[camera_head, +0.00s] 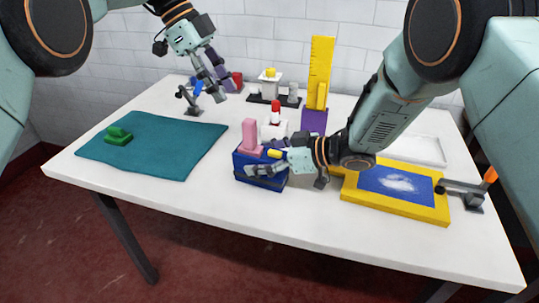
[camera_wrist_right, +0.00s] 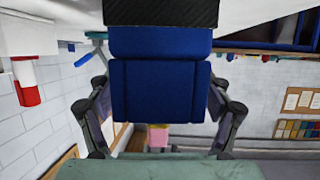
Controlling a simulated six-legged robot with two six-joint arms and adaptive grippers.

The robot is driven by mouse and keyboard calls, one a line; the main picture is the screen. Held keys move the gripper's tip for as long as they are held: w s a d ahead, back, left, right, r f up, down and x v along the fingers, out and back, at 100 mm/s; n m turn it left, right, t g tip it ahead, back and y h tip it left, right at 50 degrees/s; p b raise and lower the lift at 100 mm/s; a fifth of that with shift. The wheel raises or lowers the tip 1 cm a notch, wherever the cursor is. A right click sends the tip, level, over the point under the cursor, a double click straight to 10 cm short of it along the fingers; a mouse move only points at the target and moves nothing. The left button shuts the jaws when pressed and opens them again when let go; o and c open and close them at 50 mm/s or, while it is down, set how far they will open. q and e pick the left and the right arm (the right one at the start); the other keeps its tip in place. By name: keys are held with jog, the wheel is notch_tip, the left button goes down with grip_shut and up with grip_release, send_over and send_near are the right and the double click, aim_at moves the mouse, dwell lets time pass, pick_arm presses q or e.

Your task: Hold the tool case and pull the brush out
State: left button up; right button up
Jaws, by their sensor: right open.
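A blue tool case (camera_head: 246,165) stands near the table's front edge, with a pink upright piece (camera_head: 249,136) and a small yellow piece (camera_head: 276,154) at its top. I cannot tell which piece belongs to the brush. My right gripper (camera_head: 266,163) is open at the case's right side. In the right wrist view the blue case (camera_wrist_right: 160,90) fills the space between its fingers, and I cannot tell whether they touch it. Pink shows beyond (camera_wrist_right: 158,138). My left gripper (camera_head: 219,84) hangs open and empty above the back left of the table, away from the case.
A teal mat (camera_head: 165,150) with a green block (camera_head: 118,136) lies at left. A clamp with a blue handle (camera_head: 190,101) stands behind it. A white bottle with red top (camera_head: 273,125) and yellow ruler (camera_head: 320,70) stand behind the case. A yellow-framed blue tray (camera_head: 400,205) lies right.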

aim_at(248, 120)
pick_arm(q)
jog(key=shift+d, duration=0.1)
jog(key=shift+w, duration=0.1)
pick_arm(e)
jog(key=shift+w, duration=0.1)
jog(key=shift+c, duration=1.3)
pick_arm(q)
jog(key=shift+o, duration=0.3)
pick_arm(e)
jog(key=c, duration=1.3)
pick_arm(q)
jog(key=shift+o, duration=0.8)
jog(key=shift+d+r, duration=0.15)
jog(key=shift+d, duration=0.05)
jog(key=shift+o, duration=0.3)
jog(key=d+r+y, duration=0.1)
jog(key=s+d+r+y, duration=0.1)
jog(key=d+y, duration=0.1)
jog(key=shift+m+t, duration=0.4)
pick_arm(e)
jog(key=shift+d, duration=0.1)
pick_arm(q)
jog(key=shift+y, duration=0.5)
jog(key=f, duration=0.3)
jog(key=d+f, duration=0.1)
jog(key=f, duration=0.3)
jog(key=s+d+f, duration=0.1)
jog(key=f, duration=0.3)
jog(key=shift+f, duration=0.25)
